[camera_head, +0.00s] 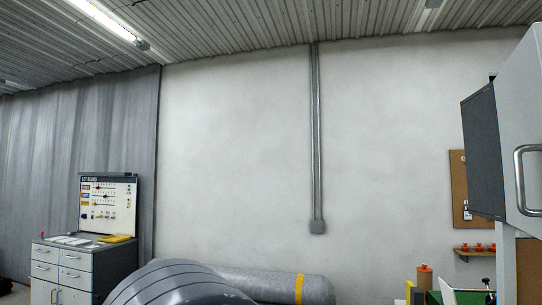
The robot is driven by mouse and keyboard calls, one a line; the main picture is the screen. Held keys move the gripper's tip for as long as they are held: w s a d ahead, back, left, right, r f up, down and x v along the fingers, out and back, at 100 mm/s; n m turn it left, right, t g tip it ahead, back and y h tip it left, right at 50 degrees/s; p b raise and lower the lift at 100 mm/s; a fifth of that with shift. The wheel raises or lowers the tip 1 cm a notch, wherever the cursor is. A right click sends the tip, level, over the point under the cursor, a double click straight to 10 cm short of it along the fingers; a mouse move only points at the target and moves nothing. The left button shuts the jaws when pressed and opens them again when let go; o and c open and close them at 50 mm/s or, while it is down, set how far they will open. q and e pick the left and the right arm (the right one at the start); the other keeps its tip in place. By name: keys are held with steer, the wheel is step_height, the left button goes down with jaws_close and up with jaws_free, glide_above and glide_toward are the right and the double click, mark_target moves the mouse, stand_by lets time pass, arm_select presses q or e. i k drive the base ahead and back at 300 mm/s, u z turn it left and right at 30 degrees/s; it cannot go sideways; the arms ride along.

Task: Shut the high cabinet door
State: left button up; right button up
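The high cabinet (483,150) is at the right edge, cut off by the frame. A dark grey panel of it faces left. Its light grey door (510,120) carries a metal bar handle (520,180) and runs out of the picture on the right. The inside of the cabinet is not clearly visible, and I cannot tell how far the door stands open. Neither of my grippers is in view.
A grey roll with a yellow band (270,286) lies at the bottom middle. A corkboard (457,185) and a small shelf (475,252) hang behind the high cabinet.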

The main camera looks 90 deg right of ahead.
mark_target(517, 86)
steer(key=i, duration=0.65)
steer(key=z, duration=4.35)
steer(key=i, duration=1)
steer(key=z, duration=0.45)
steer(key=k, duration=0.85)
steer(key=u, duration=0.1)
